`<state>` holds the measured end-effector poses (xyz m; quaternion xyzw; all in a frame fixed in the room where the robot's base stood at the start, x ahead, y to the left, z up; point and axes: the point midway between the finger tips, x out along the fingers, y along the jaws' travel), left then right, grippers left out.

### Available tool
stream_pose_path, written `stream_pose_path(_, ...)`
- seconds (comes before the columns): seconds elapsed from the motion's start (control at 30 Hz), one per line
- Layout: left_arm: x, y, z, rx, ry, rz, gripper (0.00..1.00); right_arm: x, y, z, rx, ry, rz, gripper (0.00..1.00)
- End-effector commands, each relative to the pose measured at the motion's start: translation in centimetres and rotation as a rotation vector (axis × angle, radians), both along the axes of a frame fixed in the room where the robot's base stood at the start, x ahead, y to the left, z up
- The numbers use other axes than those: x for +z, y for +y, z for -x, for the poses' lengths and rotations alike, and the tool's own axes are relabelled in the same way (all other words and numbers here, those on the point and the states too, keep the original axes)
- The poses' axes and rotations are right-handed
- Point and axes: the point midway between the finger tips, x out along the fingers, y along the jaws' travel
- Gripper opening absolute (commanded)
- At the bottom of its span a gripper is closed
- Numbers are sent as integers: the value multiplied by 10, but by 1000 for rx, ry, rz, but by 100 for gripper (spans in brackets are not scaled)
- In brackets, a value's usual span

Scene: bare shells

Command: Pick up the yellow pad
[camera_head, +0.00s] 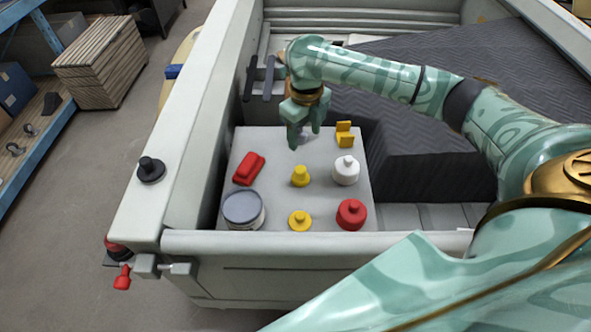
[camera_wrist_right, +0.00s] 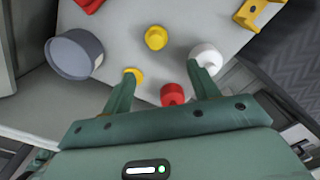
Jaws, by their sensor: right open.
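Three yellow things lie on the pale grey board, and I cannot tell for certain which one is the pad. A yellow L-shaped block (camera_head: 345,135) is at the back right; it also shows in the wrist view (camera_wrist_right: 258,12). A yellow stepped knob (camera_head: 300,176) is in the middle, also in the wrist view (camera_wrist_right: 156,38). A flatter yellow disc with a knob (camera_head: 300,220) is near the front edge; a finger partly hides it in the wrist view. My right gripper (camera_head: 304,140) is open and empty above the back of the board, left of the L-shaped block. My left gripper is not in view.
The board (camera_head: 270,150) also holds a red block (camera_head: 249,168), a grey-lidded can (camera_head: 243,210), a white knobbed jar (camera_head: 345,170) and a red knobbed jar (camera_head: 351,214). Pale walls enclose it left and front. A dark ribbed block (camera_head: 430,150) rises to the right.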

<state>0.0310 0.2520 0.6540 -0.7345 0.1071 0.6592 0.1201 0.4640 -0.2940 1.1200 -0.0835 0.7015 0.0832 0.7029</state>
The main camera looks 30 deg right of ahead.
Motion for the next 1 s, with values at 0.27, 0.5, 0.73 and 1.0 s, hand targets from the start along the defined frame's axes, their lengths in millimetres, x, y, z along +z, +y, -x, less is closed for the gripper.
stream_pose_path(0.27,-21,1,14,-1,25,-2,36,-71,2,0,-1,5,-2,60)
stream_pose_path(0.5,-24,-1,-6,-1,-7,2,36,-92,2,0,-1,2,-1,60)
stream_pose_path(0.73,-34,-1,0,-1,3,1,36,-129,8,-1,-1,3,-2,60)
stream_pose_path(1.0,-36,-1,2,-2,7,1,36,-139,8,-1,1,-1,0,60)
